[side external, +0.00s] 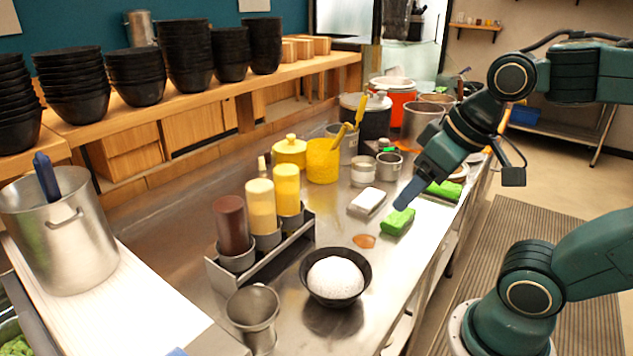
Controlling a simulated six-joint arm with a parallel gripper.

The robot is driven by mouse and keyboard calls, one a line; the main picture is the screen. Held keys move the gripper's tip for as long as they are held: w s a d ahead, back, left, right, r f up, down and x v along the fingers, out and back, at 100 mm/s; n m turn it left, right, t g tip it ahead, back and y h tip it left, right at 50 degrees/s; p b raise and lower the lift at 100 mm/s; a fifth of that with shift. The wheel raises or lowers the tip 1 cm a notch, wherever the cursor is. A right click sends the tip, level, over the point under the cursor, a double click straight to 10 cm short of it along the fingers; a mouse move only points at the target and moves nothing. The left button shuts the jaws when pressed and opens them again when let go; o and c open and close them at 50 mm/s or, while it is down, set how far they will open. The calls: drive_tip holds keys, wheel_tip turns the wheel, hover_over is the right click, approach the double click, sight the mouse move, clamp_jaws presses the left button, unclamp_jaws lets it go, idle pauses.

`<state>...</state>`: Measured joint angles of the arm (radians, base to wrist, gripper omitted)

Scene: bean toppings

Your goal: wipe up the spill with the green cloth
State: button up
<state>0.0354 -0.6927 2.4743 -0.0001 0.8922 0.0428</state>
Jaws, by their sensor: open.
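The spill (364,241) is a small orange-brown patch on the steel counter, behind and right of a black bowl. A green cloth (397,222) lies on the counter just to the right of and behind the spill, apart from it. A second green item (443,191) lies further back near the counter's right edge. My gripper (405,197) points down and left, with its blue fingertip just above the nearer green cloth. It is open and holds nothing that I can see. I cannot tell whether the fingertip touches the cloth. The far finger is hidden.
A black bowl of white food (335,278) stands in front of the spill. A rack with sauce bottles (262,262) is to the left. A white block (367,201) lies beside the cloth. Pots and yellow containers (322,160) crowd the back. Bare counter lies around the spill.

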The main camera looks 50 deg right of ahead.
drive_tip(key=w+d+f+m+g, duration=0.1)
drive_tip(key=w+d+m+g, duration=0.1)
drive_tip(key=w+d+m, duration=0.35)
drive_tip(key=m+g, duration=0.3)
drive_tip(key=m, duration=0.9)
hover_over(399, 215)
wheel_tip(399, 215, down, 17)
drive_tip(key=shift+w+r, duration=0.1)
drive_tip(key=shift+d+f+m, duration=0.15)
drive_tip(key=shift+f+m, duration=0.1)
drive_tip(key=shift+f, duration=0.1)
drive_tip(key=shift+f, duration=3.35)
